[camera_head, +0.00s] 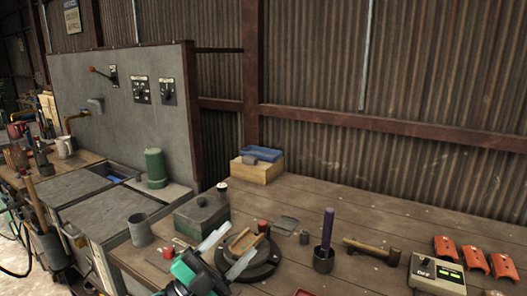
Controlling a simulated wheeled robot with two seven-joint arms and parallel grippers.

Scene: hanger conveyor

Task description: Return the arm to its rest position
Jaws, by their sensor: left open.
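My left gripper (240,239) comes in at the bottom, left of centre. Its two pale fingers are apart. They appear over the near side of a round dark tray (268,267) on the bench, with a brown wooden-looking piece (243,243) showing between them. I cannot tell whether the fingers touch it; nothing is clearly held. My left arm's green and black wrist shows at the bottom edge. My right gripper is not in view.
The bench's back middle is clear.

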